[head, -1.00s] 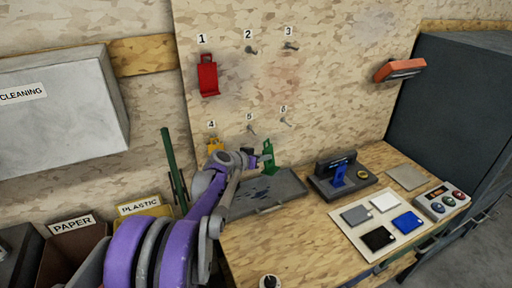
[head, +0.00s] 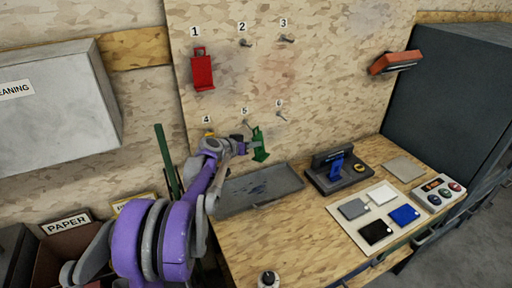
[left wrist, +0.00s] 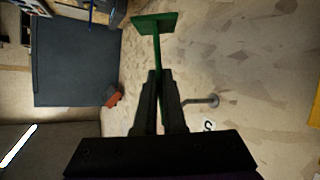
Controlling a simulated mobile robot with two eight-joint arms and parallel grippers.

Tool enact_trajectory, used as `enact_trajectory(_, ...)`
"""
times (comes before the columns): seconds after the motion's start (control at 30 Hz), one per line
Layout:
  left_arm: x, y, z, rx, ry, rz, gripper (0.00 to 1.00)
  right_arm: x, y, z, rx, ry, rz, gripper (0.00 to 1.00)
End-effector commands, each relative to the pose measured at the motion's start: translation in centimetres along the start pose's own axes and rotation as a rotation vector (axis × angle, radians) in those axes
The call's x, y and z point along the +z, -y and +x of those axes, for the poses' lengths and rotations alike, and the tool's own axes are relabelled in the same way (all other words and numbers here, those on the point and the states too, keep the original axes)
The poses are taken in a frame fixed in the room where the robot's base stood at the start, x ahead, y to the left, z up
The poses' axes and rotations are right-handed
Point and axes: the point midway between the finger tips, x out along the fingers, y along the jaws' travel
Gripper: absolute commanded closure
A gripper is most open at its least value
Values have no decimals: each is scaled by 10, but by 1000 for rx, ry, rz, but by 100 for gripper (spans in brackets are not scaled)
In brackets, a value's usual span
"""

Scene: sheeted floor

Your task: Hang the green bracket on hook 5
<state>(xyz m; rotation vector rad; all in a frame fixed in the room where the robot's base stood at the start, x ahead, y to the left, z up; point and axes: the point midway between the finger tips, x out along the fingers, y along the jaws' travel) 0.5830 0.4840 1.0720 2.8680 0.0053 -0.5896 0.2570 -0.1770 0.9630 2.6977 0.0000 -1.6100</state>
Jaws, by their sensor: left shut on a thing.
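My left gripper (head: 252,146) is shut on the green bracket (head: 260,153) and holds it upright in front of the wall board, just below and right of hook 5 (head: 247,125). In the left wrist view the fingers (left wrist: 158,78) pinch the bracket's narrow stem, and its wider green end (left wrist: 154,22) sticks out beyond them. Hook 5 (left wrist: 202,101) shows there just right of the fingers, bare, with its number label beside it. The bracket is apart from the hook. My right gripper is not in view.
A red bracket (head: 202,72) hangs on hook 1. A yellow thing at hook 4 (head: 209,133) is mostly hidden by my arm. Hooks 2 (head: 245,43), 3 (head: 288,40) and 6 (head: 282,115) are bare. A grey tray (head: 275,187) lies on the bench below.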

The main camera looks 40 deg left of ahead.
Motion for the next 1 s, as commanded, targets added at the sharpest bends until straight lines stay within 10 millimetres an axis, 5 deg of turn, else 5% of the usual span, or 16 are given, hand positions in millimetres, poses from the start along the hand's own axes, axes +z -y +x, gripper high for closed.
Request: enact_trajectory(1.0, -14, 50, 26, 0, -2, -2, 100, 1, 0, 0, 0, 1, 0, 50)
